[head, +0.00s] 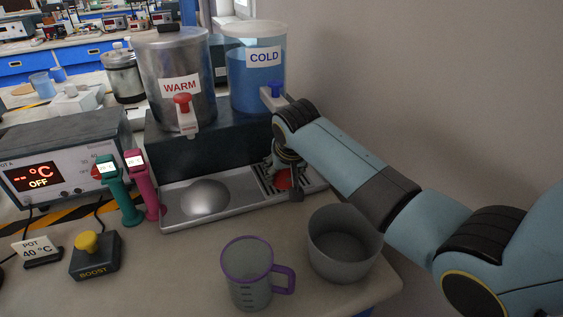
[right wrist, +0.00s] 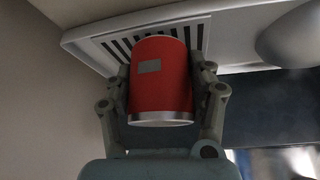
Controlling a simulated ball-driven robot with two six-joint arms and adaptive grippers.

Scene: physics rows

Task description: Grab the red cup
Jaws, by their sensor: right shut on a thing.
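The red cup (right wrist: 160,85) is between the two fingers of my right gripper (right wrist: 163,92) in the right wrist view, with a finger against each side. My right gripper is shut on it. The cup has a small grey patch and a pale metallic rim. In the head view only a small part of the red cup (head: 284,180) shows beneath my right gripper (head: 285,170), over the slotted end of the metal drip tray (head: 235,207). I cannot tell whether the cup touches the tray. My left gripper is not in view.
The WARM metal tank (head: 150,70) and the COLD blue tank (head: 257,90) stand behind the tray. A purple-rimmed measuring jug (head: 247,280) and a grey pot (head: 343,262) stand in front. A BOOST button box (head: 95,262) and a temperature unit (head: 85,160) are at left.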

